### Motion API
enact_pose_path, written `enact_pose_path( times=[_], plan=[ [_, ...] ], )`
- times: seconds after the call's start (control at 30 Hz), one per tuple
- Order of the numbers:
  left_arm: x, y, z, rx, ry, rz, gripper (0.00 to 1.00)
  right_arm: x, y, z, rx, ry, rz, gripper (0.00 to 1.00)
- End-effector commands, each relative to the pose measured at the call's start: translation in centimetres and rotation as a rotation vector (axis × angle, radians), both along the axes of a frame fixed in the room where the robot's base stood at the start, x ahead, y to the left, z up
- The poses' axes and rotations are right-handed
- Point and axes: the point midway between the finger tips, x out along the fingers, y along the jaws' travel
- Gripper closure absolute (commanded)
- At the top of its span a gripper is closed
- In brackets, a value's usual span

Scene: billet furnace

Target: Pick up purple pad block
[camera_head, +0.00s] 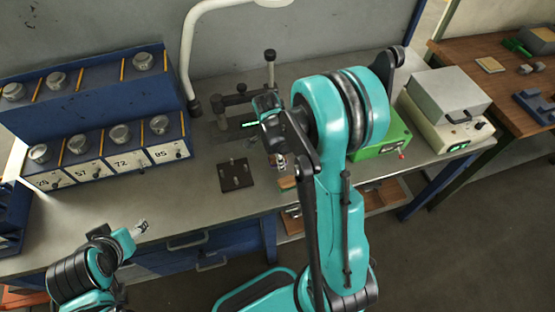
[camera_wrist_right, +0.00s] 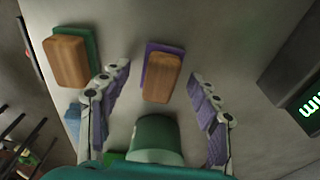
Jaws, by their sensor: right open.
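The purple pad block (camera_wrist_right: 163,78), a wooden block with a purple layer along its back and side, lies on the grey bench top in the right wrist view. My right gripper (camera_wrist_right: 159,76) is open, with one fingertip to each side of the block's near part. No contact shows. In the head view my right gripper (camera_head: 277,152) hangs over the bench, and my arm hides the purple pad block. A similar wooden block with a green pad (camera_wrist_right: 67,60) lies to its left. My left gripper (camera_head: 141,227) is over the front left bench edge; its jaw opening is too small to judge.
A dark square plate with pegs (camera_head: 236,175) lies left of my right gripper. A blue rack with dials (camera_head: 115,155) stands at the left. A green box (camera_head: 385,140) and a grey instrument (camera_head: 448,95) stand at the right. A device with a green display (camera_wrist_right: 305,100) shows at the wrist view's right.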

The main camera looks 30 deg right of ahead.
Motion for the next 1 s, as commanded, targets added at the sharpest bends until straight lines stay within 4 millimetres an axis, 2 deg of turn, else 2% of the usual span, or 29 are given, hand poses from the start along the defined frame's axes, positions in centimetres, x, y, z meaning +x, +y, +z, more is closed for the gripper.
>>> enact_pose_path(
  times=[0.1,0.3,0.63,0.77,0.87,1.0],
  plan=[
    [0.0,0.0,0.1,0.000,0.000,0.000,0.42,0.0,0.0,0.1,0.000,0.000,0.000,0.41],
    [0.0,0.0,0.1,0.000,0.000,0.000,0.42,0.0,0.0,0.1,0.000,0.000,0.000,0.92],
    [0.0,0.0,0.1,0.000,0.000,0.000,0.42,0.0,0.0,0.2,0.000,0.000,0.000,0.92],
    [0.0,0.0,0.4,0.000,0.000,0.000,0.42,0.0,0.0,0.9,0.000,0.000,0.000,0.92],
    [0.0,0.0,0.8,0.000,0.000,0.000,0.42,0.0,0.0,2.0,0.000,0.000,0.000,0.92],
    [0.0,0.0,1.8,0.000,0.000,0.000,0.42,-0.1,0.0,4.9,0.000,0.000,0.000,0.92]
  ],
)
